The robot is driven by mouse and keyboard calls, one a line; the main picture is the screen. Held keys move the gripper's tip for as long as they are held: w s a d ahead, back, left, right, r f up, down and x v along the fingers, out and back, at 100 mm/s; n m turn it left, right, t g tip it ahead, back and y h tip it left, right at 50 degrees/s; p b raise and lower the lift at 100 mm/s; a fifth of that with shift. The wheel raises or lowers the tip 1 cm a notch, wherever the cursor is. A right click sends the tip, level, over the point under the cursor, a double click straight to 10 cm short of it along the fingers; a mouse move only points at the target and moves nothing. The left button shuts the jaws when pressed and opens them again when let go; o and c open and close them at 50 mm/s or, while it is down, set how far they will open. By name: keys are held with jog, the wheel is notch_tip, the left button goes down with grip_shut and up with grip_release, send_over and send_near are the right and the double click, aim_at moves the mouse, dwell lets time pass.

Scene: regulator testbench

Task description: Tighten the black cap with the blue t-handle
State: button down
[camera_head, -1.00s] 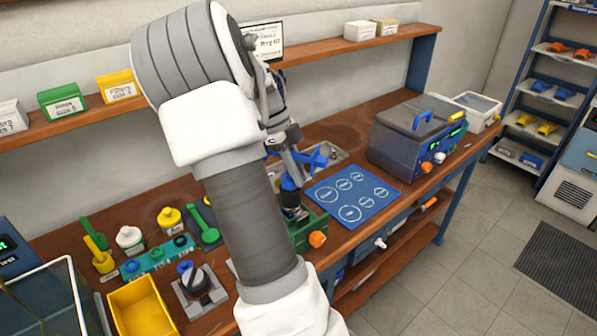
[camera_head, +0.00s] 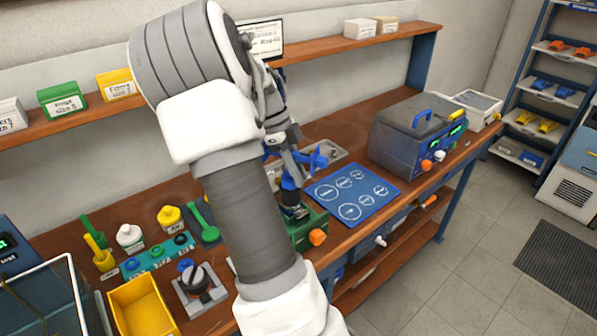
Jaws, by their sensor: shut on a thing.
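The blue t-handle (camera_head: 317,158) stands over the green vise (camera_head: 309,232), right of my forearm. Its blue lower end (camera_head: 290,182) reaches down to a dark part (camera_head: 292,198) held at the top of the vise, which looks like the black cap. My gripper (camera_head: 300,157) is shut on the t-handle's upper part, with the fingers partly hidden by my own wrist. The handle looks roughly upright. Whether its lower end is fully seated on the cap is too small to tell.
A blue mat with white circles (camera_head: 352,193) lies right of the vise, and a grey machine (camera_head: 408,140) stands behind it. Left of my arm are a yellow bin (camera_head: 141,305), a grey fixture with a black knob (camera_head: 200,288), and several green and yellow tools. A shelf (camera_head: 320,50) runs behind.

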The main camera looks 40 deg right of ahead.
jog(key=shift+s+a+r+m+y+p, duration=0.15)
jog(key=shift+m+y+p, duration=0.3)
jog(key=shift+m+p, duration=0.6)
jog(key=shift+w+a+f+m+y+p, duration=0.15)
jog(key=shift+m+y+p, duration=0.3)
jog(key=shift+m+p, duration=0.6)
jog(key=shift+a+r+m+y+p, duration=0.1)
jog(key=shift+a+m+y+p, duration=0.15)
jog(key=shift+m+p, duration=0.4)
jog(key=shift+a+m+y+p, duration=0.1)
jog(key=shift+m+y+p, duration=0.15)
jog(key=shift+m, duration=0.7)
dwell(0.3)
jog(key=shift+a+m+y+p, duration=0.2)
jog(key=shift+m+y+p, duration=0.3)
jog(key=shift+m+p, duration=0.5)
jog(key=shift+w+a+m+t+y+p, duration=0.2)
jog(key=shift+m+t+y+p, duration=0.15)
jog(key=shift+m+p, duration=0.75)
jog(key=shift+w+a+m+t+y+p, duration=0.15)
jog(key=shift+m+t+y+p, duration=0.3)
jog(key=shift+m, duration=1.05)
dwell(0.4)
